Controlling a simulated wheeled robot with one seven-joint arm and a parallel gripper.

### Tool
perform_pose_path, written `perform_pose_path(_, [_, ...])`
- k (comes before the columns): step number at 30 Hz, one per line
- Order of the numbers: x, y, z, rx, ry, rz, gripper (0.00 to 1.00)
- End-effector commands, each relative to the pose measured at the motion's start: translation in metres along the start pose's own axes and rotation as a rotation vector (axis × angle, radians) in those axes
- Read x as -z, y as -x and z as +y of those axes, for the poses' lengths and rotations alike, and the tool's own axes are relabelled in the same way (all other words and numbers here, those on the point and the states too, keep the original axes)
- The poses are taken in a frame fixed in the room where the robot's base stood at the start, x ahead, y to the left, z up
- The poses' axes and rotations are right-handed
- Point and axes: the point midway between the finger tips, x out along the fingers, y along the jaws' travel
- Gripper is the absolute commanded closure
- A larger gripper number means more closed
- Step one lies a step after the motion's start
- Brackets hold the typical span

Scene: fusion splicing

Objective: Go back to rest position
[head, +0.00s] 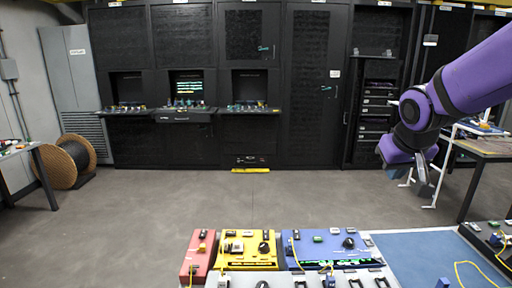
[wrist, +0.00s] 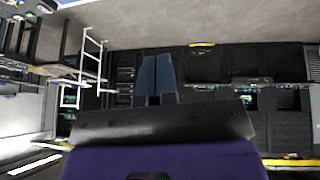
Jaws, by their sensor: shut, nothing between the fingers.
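My gripper (head: 422,172) hangs at the right of the head view, at the end of my purple arm, above the floor and apart from the benches. In the wrist view my gripper (wrist: 155,75) shows as two blue-grey fingers lying side by side, shut with nothing between them. The wrist picture looks upside down, with the floor at its top. Nothing is held, and no object touches the fingers.
A blue work mat (head: 425,255) lies at the bottom right. A red box (head: 199,255), a yellow box (head: 248,250) and a blue box (head: 326,249) stand beside it. Black cabinets (head: 180,45) line the back. A cable spool (head: 72,162) stands left. The middle floor is clear.

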Motion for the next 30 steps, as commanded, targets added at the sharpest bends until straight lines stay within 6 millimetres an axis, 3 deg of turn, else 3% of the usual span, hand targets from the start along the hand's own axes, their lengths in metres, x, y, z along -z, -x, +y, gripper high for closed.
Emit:
perform_pose_path(6, [-0.042,0.054,0.007,-0.002,-0.011,-0.006,1.0])
perform_pose_path(15, [-0.107,0.109,0.011,0.042,-0.026,-0.022,1.0])
perform_pose_path(22, [-0.147,0.131,0.012,0.093,-0.028,-0.032,1.0])
perform_pose_path(30, [-0.161,0.137,0.012,0.113,-0.027,-0.038,1.0])
